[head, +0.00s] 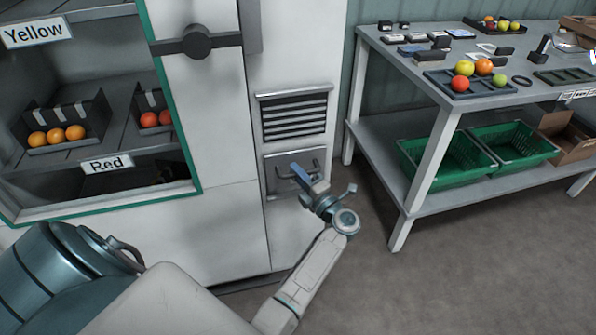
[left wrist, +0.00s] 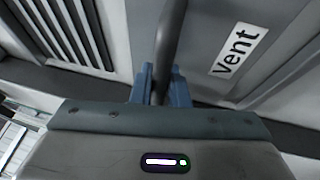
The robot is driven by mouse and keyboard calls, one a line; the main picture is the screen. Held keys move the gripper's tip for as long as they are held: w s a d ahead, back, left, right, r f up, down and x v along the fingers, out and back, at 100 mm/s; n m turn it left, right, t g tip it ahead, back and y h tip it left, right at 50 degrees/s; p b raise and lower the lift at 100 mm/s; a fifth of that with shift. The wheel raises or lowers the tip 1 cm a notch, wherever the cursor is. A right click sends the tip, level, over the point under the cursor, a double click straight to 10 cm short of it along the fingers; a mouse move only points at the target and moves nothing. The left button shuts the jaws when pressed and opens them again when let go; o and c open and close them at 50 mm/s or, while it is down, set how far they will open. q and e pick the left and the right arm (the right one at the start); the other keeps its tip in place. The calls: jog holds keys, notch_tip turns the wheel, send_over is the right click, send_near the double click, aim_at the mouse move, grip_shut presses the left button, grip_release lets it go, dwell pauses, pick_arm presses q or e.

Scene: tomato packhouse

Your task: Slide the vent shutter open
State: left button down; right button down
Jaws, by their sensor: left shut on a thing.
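The vent shutter (head: 276,163) is a grey plate low on the white cabinet's front, just below a slatted vent (head: 294,116). The slats show uncovered. A dark bar handle (head: 317,165) stands out from the shutter. My left gripper (head: 303,179) is at this handle and hides part of it. In the left wrist view, its blue fingers (left wrist: 162,88) are shut on the handle (left wrist: 170,40), one on each side. A "Vent" label (left wrist: 238,50) is on the plate beside the handle, and slats (left wrist: 70,30) show at the left. My right gripper is not in view.
The cabinet's green-framed opening (head: 160,90) at left holds trays of yellow and red fruit. A dark latch (head: 197,42) sticks out above. A table (head: 430,85) with fruit and trays stands at right, with green crates (head: 445,158) on its lower shelf. Floor between is clear.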

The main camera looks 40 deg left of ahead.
pick_arm(q)
jog(key=shift+f, duration=0.3)
jog(key=c, duration=1.4)
grip_release()
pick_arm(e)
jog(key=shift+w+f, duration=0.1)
